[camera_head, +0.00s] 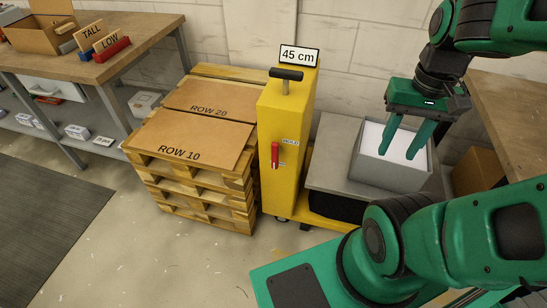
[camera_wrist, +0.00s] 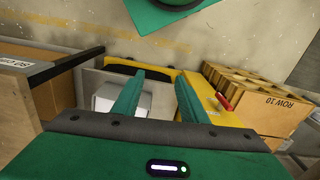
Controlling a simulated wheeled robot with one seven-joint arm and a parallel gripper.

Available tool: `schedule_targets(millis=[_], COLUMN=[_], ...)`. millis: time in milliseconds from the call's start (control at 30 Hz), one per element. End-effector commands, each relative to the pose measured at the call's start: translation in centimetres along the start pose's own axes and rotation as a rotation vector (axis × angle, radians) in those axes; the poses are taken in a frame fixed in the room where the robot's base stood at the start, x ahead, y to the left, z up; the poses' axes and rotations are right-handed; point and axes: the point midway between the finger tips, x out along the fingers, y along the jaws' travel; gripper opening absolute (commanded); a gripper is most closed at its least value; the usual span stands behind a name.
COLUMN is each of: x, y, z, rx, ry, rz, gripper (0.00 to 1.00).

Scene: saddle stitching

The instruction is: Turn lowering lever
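The lowering lever is a small red handle (camera_head: 275,155) on the front of a yellow lift column (camera_head: 288,130). The label beside its upper part seems to read HOLD. It also shows in the wrist view as a red lever (camera_wrist: 224,101), right of my fingers. In the wrist view the two fingers (camera_wrist: 160,95) stand spread apart.
A grey bin (camera_head: 365,172) with white contents stands on the lift's grey platform (camera_head: 325,160). Left of the column is a pallet stack (camera_head: 190,185) with ROW 10 and ROW 20 boards. A 45 cm sign (camera_head: 299,56) tops the column. A workbench (camera_head: 130,55) stands far left.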

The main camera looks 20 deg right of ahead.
Motion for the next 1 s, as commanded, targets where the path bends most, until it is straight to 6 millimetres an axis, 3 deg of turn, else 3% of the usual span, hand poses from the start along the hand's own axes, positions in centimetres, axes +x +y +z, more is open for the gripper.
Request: schedule_targets(millis=[167,367,500,633,800,1000], x=[1.6,5.1,8.2,11.6,15.9,20.0], y=[-1.9,-7.9,-13.3,-18.6,-24.9,-30.1], z=[-4.3,-9.7,-12.4,-13.8,-14.1,-13.2], rx=[0.044,0.127,0.179,0.224,0.277,0.315], ry=[0.028,0.105,0.160,0.204,0.244,0.267], rz=[0.034,0.057,0.046,0.020,-0.029,-0.081], gripper=[0.39,0.39,0.39,0.39,0.39,0.39])
